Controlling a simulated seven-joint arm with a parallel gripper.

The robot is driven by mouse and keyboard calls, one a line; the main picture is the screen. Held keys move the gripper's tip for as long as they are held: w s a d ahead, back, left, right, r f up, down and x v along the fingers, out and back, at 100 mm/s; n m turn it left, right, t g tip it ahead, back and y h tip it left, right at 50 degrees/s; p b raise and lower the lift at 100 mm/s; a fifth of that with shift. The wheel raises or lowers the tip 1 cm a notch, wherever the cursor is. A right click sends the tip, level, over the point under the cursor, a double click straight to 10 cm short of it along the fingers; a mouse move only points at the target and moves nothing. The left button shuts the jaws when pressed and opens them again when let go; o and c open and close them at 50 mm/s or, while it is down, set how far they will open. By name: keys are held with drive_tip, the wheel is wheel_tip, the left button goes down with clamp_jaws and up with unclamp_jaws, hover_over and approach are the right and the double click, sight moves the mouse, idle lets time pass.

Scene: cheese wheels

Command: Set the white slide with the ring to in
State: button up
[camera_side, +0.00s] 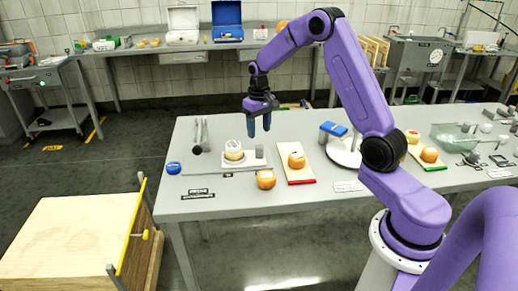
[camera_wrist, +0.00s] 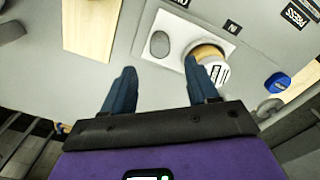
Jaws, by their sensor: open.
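A white plate (camera_side: 228,168) lies on the grey table, left of centre in the side view; it also shows in the wrist view (camera_wrist: 181,22). On it are a white ring-like cylinder (camera_side: 232,146) over a yellow-tan wheel (camera_side: 234,157) and a grey post (camera_side: 259,151). In the wrist view my right finger partly covers the white cylinder (camera_wrist: 214,72). I cannot make out which part is the slide, or its setting. My gripper (camera_side: 260,128) is open and empty, pointing down above and behind the plate; its fingers also show in the wrist view (camera_wrist: 160,70).
An orange wheel (camera_side: 266,180) stands in front of the plate, and a red-edged board (camera_side: 300,178) with another wheel lies to the right. A blue block (camera_side: 333,128) stands further right.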

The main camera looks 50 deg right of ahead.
sight(258, 146)
wheel_tip(258, 146, down, 9)
drive_tip(key=shift+r, duration=0.2)
idle(0.3)
drive_tip(key=shift+w+a, duration=0.1)
clamp_jaws()
